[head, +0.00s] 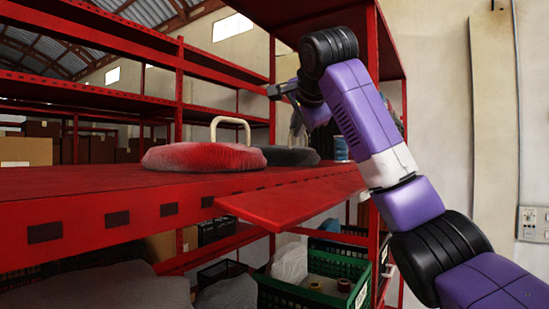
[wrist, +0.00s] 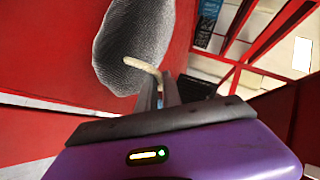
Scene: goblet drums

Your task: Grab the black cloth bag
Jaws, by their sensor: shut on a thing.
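The black cloth bag (head: 292,157) lies on the red shelf, behind and to the right of a red bag of similar shape. In the wrist view it is a dark grey, ribbed oval (wrist: 122,48) with a beige curved handle (wrist: 143,67). My gripper (wrist: 159,84) has its two fingers at the end of this handle and is shut on it. In the head view my gripper (head: 298,119) reaches down from above over the black bag, and the arm hides part of the area. The bag appears to rest on the shelf.
The red bag (head: 203,156) with its beige handle stands close to the left. A blue can (head: 341,148) is to the right, near a red upright. A red board (head: 290,203) juts from the shelf front. A green crate (head: 312,285) is below.

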